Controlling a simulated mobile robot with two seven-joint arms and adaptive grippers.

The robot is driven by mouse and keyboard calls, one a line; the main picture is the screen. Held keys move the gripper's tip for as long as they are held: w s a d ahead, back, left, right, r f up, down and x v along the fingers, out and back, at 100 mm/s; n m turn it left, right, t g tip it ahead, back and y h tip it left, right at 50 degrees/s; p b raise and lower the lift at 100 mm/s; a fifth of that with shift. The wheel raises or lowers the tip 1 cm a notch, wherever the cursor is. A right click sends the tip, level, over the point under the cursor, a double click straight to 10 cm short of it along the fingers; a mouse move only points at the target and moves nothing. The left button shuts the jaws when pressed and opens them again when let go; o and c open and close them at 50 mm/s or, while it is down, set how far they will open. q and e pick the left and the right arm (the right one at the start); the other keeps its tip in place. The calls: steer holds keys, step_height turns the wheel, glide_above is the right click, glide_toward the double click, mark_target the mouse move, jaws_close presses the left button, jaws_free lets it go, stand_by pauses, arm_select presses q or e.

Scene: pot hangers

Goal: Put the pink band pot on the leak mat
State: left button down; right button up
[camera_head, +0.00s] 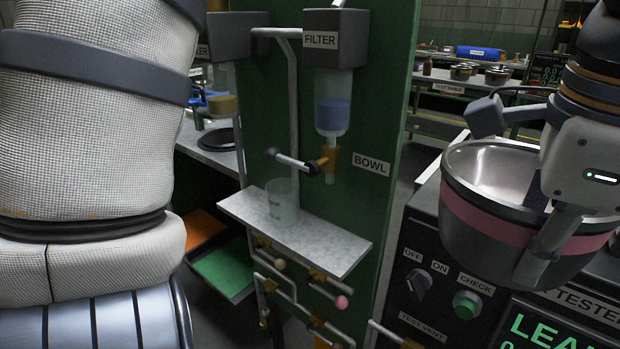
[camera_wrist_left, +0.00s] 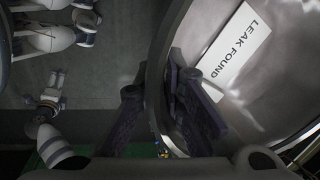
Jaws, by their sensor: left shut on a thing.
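The pink band pot (camera_head: 470,222) is a steel bowl with a pink stripe around its outside, at the right of the head view. My left gripper (camera_head: 536,232) is shut on its wall, one finger inside and one outside. The pot is at the tester (camera_head: 425,260); I cannot tell whether it touches it. In the left wrist view the fingers (camera_wrist_left: 158,100) straddle the wall of the pot (camera_wrist_left: 275,95), and a "LEAK FOUND" label lies inside. An orange mat (camera_head: 203,229) and a green mat (camera_head: 222,266) lie low at left; no leak mat label is readable. My right gripper is not in view.
A green panel (camera_head: 385,120) with a filter (camera_head: 333,100), pipes and a small shelf (camera_head: 330,248) holding a clear beaker (camera_head: 283,205) stands in the middle. The tester has a knob, green button and lit display (camera_head: 555,328). Tables with pots stand behind.

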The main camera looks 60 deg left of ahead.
arm_select(q)
steer(key=w+a+f+n, duration=0.1)
steer(key=a+f+n, duration=0.2)
steer(key=f+n, duration=0.3)
steer(key=w+a+f+n+g+y, duration=0.1)
steer(key=w+a+f+n, duration=0.1)
steer(key=f+n, duration=0.5)
step_height(320, 180, down, 3)
steer(key=shift+a+r+n, duration=0.15)
steer(key=shift+a+n, duration=0.15)
steer(key=shift+a, duration=0.55)
steer(key=shift+w, duration=0.2)
